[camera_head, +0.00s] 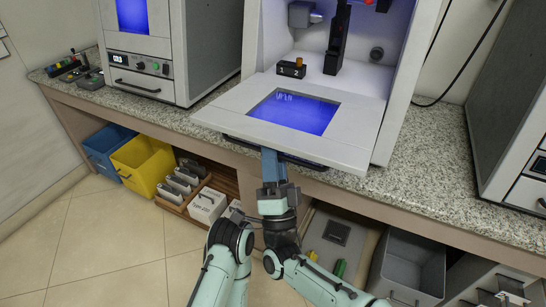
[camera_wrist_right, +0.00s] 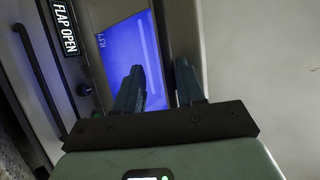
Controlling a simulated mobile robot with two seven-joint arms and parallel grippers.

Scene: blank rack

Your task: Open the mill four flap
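The mill (camera_head: 396,85) in the middle of the head view has its flap (camera_head: 225,112) folded down. The flap lies about level over the counter's front, with a glowing blue window (camera_head: 295,112) in it, and the chamber behind is exposed. My right gripper (camera_head: 269,158) is just under the flap's front edge; I cannot tell whether it touches. In the right wrist view its two fingers (camera_wrist_right: 160,80) are apart with nothing between them. The same view shows the flap's blue window (camera_wrist_right: 120,50) and a label reading FLAP OPEN (camera_wrist_right: 65,28). My left gripper is not in view.
Another mill (camera_head: 150,80) stands at left and a further machine (camera_head: 520,150) at right. Below the counter are a blue bin (camera_head: 108,148), a yellow bin (camera_head: 143,160) and a grey bin (camera_head: 410,270). Bare counter (camera_head: 430,155) shows right of the middle mill.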

